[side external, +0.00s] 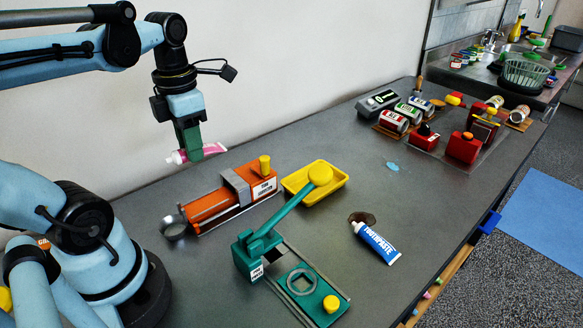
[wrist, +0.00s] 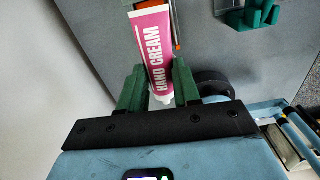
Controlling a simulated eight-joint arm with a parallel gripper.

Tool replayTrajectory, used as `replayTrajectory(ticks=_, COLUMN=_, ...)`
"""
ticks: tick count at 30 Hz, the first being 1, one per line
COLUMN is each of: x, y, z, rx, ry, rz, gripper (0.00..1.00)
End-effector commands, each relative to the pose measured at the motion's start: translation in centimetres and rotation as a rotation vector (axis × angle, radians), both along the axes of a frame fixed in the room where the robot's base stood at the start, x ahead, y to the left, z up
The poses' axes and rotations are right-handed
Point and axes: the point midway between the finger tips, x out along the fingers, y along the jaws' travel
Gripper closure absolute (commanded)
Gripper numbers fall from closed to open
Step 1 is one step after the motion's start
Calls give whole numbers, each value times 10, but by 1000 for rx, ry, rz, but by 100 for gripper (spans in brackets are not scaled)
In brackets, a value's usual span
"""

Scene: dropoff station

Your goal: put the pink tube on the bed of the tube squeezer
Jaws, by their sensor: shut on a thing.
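The pink tube (side external: 213,149) with a white cap is held lengthwise across my gripper (side external: 191,148), clear above the counter. In the wrist view the tube (wrist: 154,45) reads "HAND CREAM", and the green fingers of my gripper (wrist: 155,88) close on both sides of it near its cap end. An orange machine (side external: 208,207) with a grey carriage, a yellow knob and a round metal cup lies below and to the right of the tube. A green machine (side external: 250,255) with a long yellow-ended lever and a flat bed stands nearer the front. Their small labels are too small to read surely, so I cannot tell which is the squeezer.
A yellow tray (side external: 340,185) sits under the lever's end. A blue toothpaste tube (side external: 377,243) lies right of the green machine beside a dark spill (side external: 362,218). Cans and red items (side external: 463,147) crowd the far end. The counter's middle is mostly free.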

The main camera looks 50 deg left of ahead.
Motion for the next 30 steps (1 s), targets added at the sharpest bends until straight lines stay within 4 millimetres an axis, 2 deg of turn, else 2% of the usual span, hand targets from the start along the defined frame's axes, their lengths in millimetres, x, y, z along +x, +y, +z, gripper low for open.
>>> replayTrajectory(ticks=2, x=-12, y=6, z=-4, rx=0, ry=0, rz=80, gripper=82)
replayTrajectory(ticks=12, x=-8, y=5, z=-45, rx=0, ry=0, rz=58, gripper=82)
replayTrajectory(ticks=23, x=-8, y=5, z=-62, rx=0, ry=0, rz=56, gripper=82)
replayTrajectory(ticks=30, x=-8, y=5, z=-83, rx=0, ry=0, rz=56, gripper=82)
